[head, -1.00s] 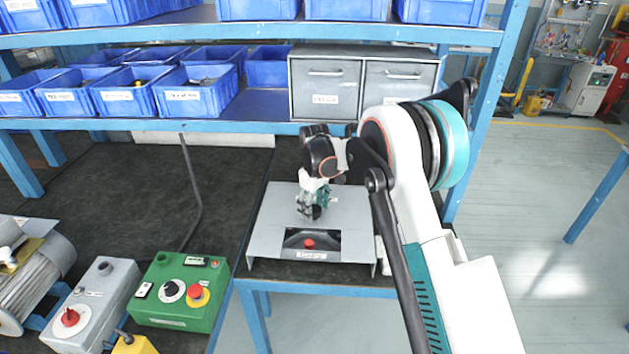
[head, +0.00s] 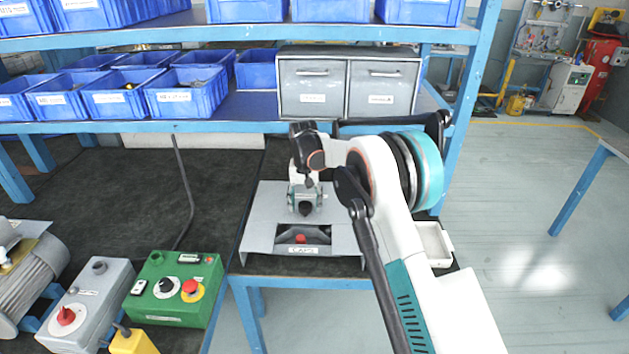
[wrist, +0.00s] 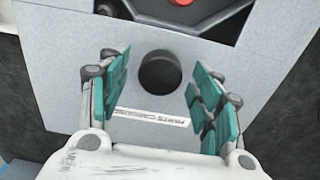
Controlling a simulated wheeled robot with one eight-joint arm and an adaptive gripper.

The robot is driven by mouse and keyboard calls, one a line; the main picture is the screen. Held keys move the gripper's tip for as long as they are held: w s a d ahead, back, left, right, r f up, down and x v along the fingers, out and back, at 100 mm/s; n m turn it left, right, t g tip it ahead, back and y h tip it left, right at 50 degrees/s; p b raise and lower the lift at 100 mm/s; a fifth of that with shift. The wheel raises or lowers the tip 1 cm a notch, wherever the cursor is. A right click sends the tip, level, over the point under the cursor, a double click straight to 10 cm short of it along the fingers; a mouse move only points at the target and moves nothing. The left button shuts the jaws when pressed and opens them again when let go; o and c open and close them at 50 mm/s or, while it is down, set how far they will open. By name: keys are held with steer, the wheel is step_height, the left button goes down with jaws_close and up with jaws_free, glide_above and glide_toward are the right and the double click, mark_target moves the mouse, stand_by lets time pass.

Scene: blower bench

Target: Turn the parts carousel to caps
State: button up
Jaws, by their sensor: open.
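The parts carousel (head: 258,225) is a grey box-like housing on the bench, with a window in its top near the front edge. A red part (head: 300,239) shows in the window, on a dark wheel. A label sits at the front edge, too small to read surely. In the wrist view, a round black knob (wrist: 158,72) stands on the grey top (wrist: 60,70), beside a label reading "PARTS CAROUSEL" (wrist: 152,116). My gripper (wrist: 158,90) is open, its teal fingers on either side of the knob, with gaps to both. In the head view my gripper (head: 305,203) is over the carousel top.
A green control box (head: 178,290) and a grey switch box (head: 88,305) stand at left, by a motor (head: 30,275). A shelf with blue bins (head: 187,95) and grey drawers (head: 350,85) is behind and above. A white tray (head: 433,243) lies right of the carousel.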

step_height(320, 180, up, 10)
steer(key=p, duration=0.2)
steer(key=shift+r, duration=0.15)
stand_by(0.4)
